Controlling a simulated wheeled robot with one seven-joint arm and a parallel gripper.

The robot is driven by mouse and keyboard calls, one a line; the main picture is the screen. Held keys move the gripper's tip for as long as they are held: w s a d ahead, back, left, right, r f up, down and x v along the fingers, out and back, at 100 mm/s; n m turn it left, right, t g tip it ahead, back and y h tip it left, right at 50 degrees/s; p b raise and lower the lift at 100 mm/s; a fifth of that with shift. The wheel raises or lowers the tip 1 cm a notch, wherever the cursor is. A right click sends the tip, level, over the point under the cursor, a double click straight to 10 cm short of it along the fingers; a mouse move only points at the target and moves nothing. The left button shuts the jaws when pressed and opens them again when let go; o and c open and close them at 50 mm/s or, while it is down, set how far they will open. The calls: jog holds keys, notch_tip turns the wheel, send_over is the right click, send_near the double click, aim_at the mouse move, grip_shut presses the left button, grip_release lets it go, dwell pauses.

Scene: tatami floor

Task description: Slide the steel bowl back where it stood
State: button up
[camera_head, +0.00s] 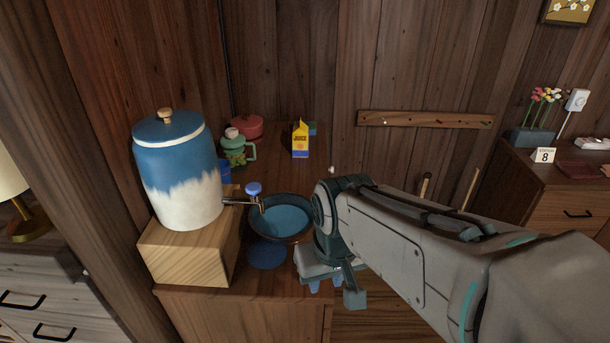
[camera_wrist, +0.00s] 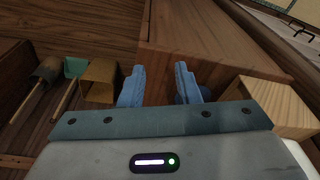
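The steel bowl (camera_head: 284,240) stands on the wooden cabinet top, upright, under the tap of the blue and white dispenser (camera_head: 180,180). It is dark-rimmed with blue inside, and my arm closely borders its right side. A flat blue round patch (camera_head: 267,255) lies on the cabinet top just in front of the bowl. My gripper (camera_head: 328,286) is at the cabinet's front right edge, in front and to the right of the bowl. In the wrist view its two blue fingers (camera_wrist: 160,70) are apart with nothing between them. I cannot make out the bowl there.
The dispenser stands on a wooden block (camera_head: 188,255) left of the bowl. Behind are a red pot (camera_head: 245,127), a green cup (camera_head: 236,153) and a yellow juice carton (camera_head: 300,140). The wrist view shows a tan box (camera_wrist: 100,80) and handled tools below the cabinet's side.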

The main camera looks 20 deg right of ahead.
jog(key=m+t+y+p, duration=0.1)
jog(key=m+t+p, duration=0.1)
jog(key=m+p, duration=0.8)
send_near(306, 231)
notch_tip(306, 231, up, 3)
jog(key=m+b, duration=0.3)
jog(key=b, duration=0.1)
jog(key=shift+s+d+r, duration=0.1)
jog(key=shift+s+d, duration=0.2)
jog(key=shift+d, duration=0.2)
jog(key=x, duration=0.4)
jog(key=b+x, duration=0.1)
jog(key=x, duration=0.4)
jog(key=b+x, duration=0.1)
jog(key=x, duration=0.3)
jog(key=shift+a+f, duration=0.3)
jog(key=shift+f, duration=0.1)
grip_shut()
